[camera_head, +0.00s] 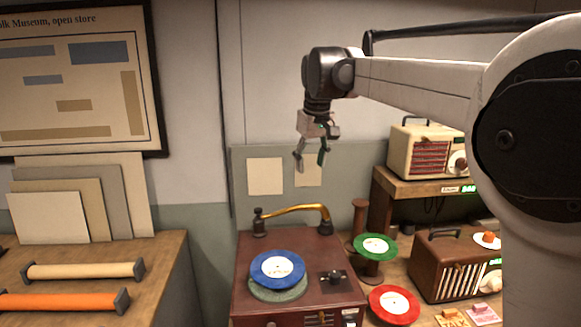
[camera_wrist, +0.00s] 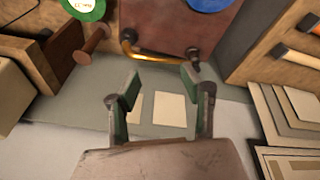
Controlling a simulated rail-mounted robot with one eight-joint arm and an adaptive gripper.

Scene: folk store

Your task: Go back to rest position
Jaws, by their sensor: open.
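My gripper (camera_head: 311,158) is open and empty, raised in the air above and behind the record player (camera_head: 250,300). In the wrist view my gripper (camera_wrist: 161,84) shows its two green-padded fingers spread apart with nothing between them. A blue record (camera_head: 277,268) lies on the turntable of the record player; its edge also shows in the wrist view (camera_wrist: 208,4). The brass tone arm (camera_head: 295,209) arches along the back of the player. A green record (camera_head: 375,246) sits on a spool-like wooden stand, and a red record (camera_head: 394,305) lies to the right of the player.
A cream radio (camera_head: 428,150) stands on a wooden shelf at right, with a brown radio (camera_head: 450,265) below. Left are a counter (camera_head: 160,265) with rolls and leaning boards (camera_head: 48,217), under a framed board (camera_head: 80,80). The air around my gripper is clear.

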